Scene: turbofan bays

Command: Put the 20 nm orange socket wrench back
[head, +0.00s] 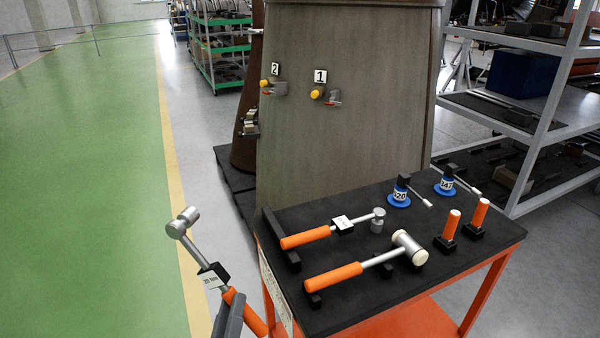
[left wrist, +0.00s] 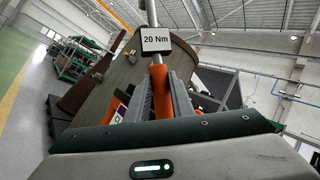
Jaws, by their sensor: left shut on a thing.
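The 20 Nm orange socket wrench (head: 233,297) is in my left gripper (head: 232,316), to the left of the cart and clear of it. Its grey head points up and left, and a black block with a white tag sits on its shaft. In the left wrist view the tag on the wrench (left wrist: 156,40) reads "20 Nm". There my left gripper (left wrist: 162,98) is shut around the orange handle. A similar orange-handled wrench (head: 306,238) with a white tag lies on the cart (head: 345,315) in black supports. My right gripper is not in view.
An orange-handled mallet (head: 335,276) lies in front of that wrench. Two upright orange handles (head: 450,225) and two blue-based tools (head: 400,196) stand to the right. A tall grey-brown panel (head: 345,130) rises behind the cart. The green floor (head: 85,200) at left is clear.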

